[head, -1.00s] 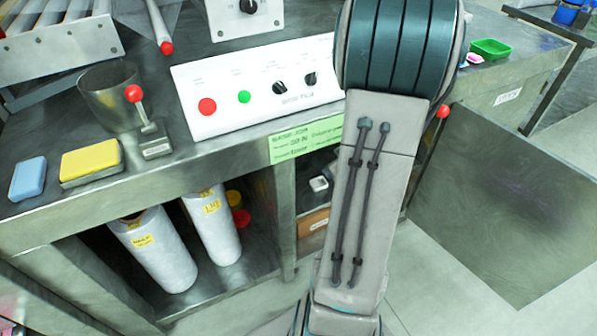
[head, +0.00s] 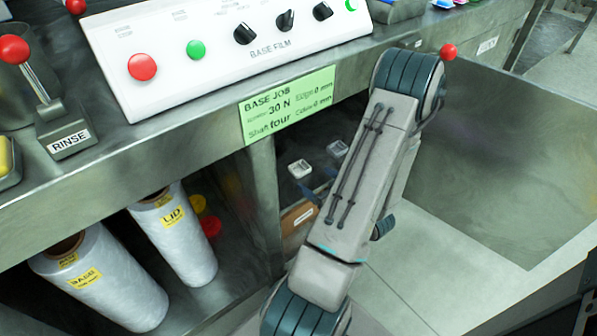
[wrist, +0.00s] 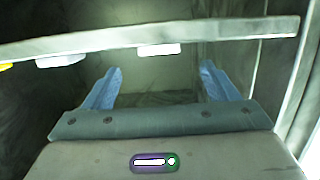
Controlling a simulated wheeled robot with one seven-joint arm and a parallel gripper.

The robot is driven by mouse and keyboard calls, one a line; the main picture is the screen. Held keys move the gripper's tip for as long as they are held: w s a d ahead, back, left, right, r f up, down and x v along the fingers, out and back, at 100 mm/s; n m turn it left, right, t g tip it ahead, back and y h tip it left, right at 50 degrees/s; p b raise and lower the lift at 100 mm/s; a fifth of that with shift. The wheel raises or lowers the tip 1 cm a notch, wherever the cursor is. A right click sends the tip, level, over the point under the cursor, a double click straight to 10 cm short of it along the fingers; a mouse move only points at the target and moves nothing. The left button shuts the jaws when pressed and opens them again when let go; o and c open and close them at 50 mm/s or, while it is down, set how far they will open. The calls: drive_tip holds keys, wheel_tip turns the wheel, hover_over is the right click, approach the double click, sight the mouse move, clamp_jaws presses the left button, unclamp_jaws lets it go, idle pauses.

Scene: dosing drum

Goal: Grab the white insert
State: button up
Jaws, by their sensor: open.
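A small white insert (head: 300,168) sits inside the open bay under the counter, left of my forearm in the head view. A second, greyer small piece (head: 337,148) is just behind it to the right, partly hidden by my arm. In the wrist view my gripper (wrist: 160,67) is open, its two blue fingers apart with nothing between them. A pale bar crosses ahead of the fingertips, with a white piece (wrist: 60,60) at its left and a white patch (wrist: 158,50) near the middle. I cannot tell which is the insert. The head view mostly hides my gripper behind my arm.
A brown box (head: 299,216) with a white label is below the insert. Film rolls marked BASE (head: 98,288) and LID (head: 176,240) stand in the left bay. The counter edge, with a green job card (head: 288,104), overhangs the bay. A metal panel (head: 510,160) is at right.

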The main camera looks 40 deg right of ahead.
sight(296, 164)
drive_tip(key=b+x, duration=0.3)
drive_tip(key=x, duration=0.6)
drive_tip(key=shift+d, duration=0.15)
drive_tip(key=c, duration=1.1)
